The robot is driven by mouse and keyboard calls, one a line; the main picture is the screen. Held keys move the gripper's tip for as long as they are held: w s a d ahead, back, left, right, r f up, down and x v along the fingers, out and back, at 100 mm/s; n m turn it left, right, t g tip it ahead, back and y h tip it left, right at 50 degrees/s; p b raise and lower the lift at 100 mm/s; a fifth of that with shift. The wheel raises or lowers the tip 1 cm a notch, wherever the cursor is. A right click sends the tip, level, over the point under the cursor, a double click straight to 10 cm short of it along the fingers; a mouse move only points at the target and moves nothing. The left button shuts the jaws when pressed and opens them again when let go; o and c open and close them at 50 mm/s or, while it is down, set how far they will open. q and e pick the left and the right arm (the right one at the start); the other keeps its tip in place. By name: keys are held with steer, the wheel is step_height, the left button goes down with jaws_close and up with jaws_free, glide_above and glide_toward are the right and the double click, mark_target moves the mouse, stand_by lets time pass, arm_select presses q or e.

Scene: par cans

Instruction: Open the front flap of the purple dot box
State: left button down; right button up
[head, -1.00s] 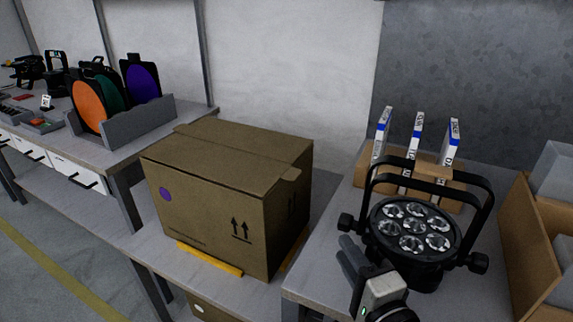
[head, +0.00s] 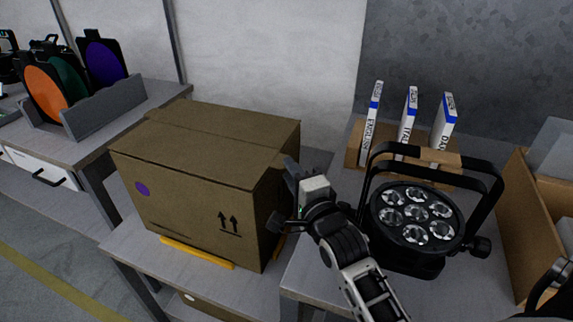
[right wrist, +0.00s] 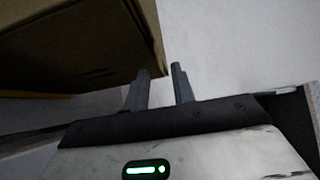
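The purple dot box (head: 190,185) is a brown cardboard carton with a purple dot (head: 142,188) and two up arrows on its front side. Its top flaps (head: 205,135) lie flat and closed, with a small tab at the right edge. My right gripper (head: 290,168) is raised beside the right side of the box, near that tab. In the right wrist view its two grey fingers (right wrist: 160,70) are apart with nothing between them, and the box (right wrist: 80,40) is at upper left. Whether a finger touches the box is unclear. My left gripper is not in view.
A par can light (head: 412,215) stands on the right table, close to my right arm. Behind it are white booklets (head: 408,118) in a cardboard holder. An open carton (head: 530,230) is at far right. Colour filters (head: 45,95) stand in a grey rack at left.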

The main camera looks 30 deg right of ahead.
steer(key=shift+w+d, duration=0.1)
steer(key=shift+w, duration=1.35)
jaws_close()
stand_by(0.4)
